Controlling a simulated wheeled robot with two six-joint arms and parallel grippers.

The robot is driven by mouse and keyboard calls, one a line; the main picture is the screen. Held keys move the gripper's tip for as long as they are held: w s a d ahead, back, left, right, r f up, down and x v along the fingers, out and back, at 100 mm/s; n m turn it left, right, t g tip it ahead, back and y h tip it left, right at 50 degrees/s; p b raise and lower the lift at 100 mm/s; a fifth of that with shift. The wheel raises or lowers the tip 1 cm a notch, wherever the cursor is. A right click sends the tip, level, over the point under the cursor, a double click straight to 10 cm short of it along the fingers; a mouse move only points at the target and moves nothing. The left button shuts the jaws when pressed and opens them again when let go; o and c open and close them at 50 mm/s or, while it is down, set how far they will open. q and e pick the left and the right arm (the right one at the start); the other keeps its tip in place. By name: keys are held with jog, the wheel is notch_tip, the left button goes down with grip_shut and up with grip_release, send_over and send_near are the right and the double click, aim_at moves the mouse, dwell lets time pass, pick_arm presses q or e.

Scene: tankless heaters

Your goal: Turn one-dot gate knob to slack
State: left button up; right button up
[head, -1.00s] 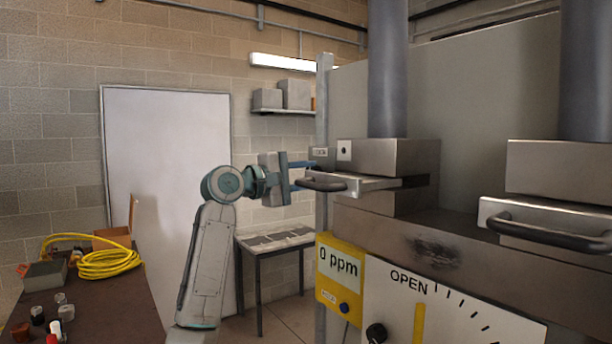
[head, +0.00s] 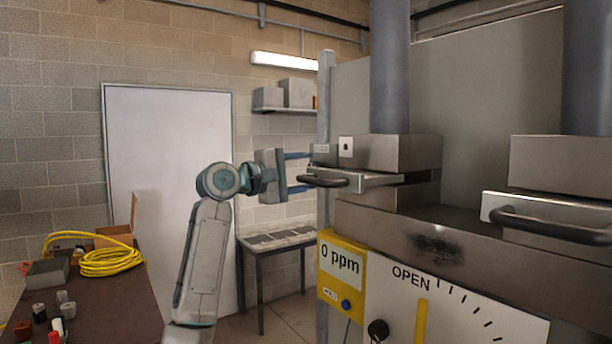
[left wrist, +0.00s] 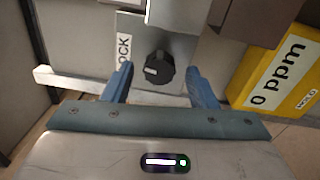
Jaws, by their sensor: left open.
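The one-dot gate is a metal housing with a white one-dot plate (head: 346,147) and a dark handle (head: 328,181) at its front. In the left wrist view a round black knob (left wrist: 158,68) with a white pointer mark sits on a metal plate, beside a label of which "OCK" reads. My left gripper (head: 306,171) is at the left side of this gate; the knob is hidden in the head view. In the left wrist view its open blue fingers (left wrist: 160,70) stand on either side of the knob, with gaps visible. My right gripper is not in view.
A yellow "0 ppm" meter (head: 341,272) and an OPEN dial panel (head: 450,310) are below the gate. A second gate handle (head: 550,230) is at right. A bench (head: 110,305) with yellow hose (head: 110,260) stands at left. A small table (head: 275,240) is behind my arm.

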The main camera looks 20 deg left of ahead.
pick_arm(q)
jog(key=b+v, duration=0.5)
jog(key=v, duration=0.5)
jog(key=shift+a+f, duration=0.1)
jog(key=shift+f, duration=0.1)
